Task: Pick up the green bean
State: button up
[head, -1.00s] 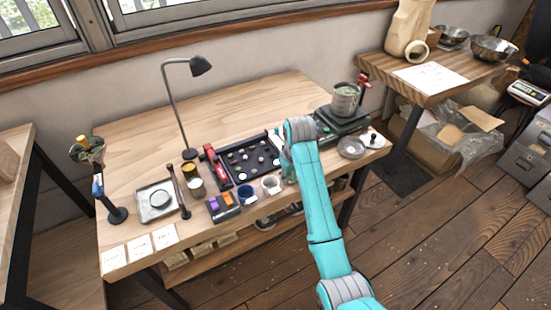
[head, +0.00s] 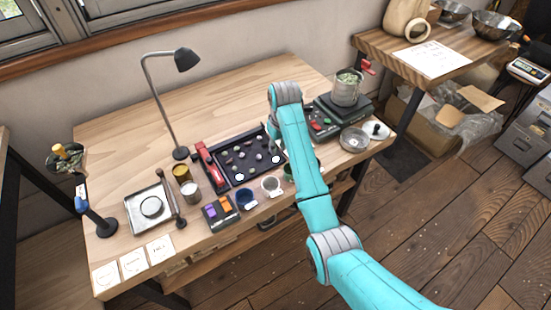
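A black sorting tray (head: 228,178) lies on the wooden workbench, with several small beans spread over it, some dark and some pale. They are too small for me to tell which one is green. A container (head: 347,91) with greenish contents stands on a dark scale at the bench's right. My teal arm reaches up from the lower right to the tray's right side.
A red tool (head: 206,166) lies along the tray's left edge. A blue cup (head: 245,199) and a white cup (head: 271,186) stand in front. The bench's back is clear.

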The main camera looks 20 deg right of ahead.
aim_at(276, 158)
jog(key=shift+w+a+f, duration=0.1)
jog(key=shift+w+f, duration=0.05)
jog(key=shift+f, duration=0.8)
jog(key=shift+w+a+f, duration=0.1)
jog(key=shift+w+f, duration=0.05)
jog(key=shift+f, duration=0.85)
jog(key=shift+w+f, duration=0.15)
jog(key=shift+f, duration=0.8)
jog(key=c, duration=0.3)
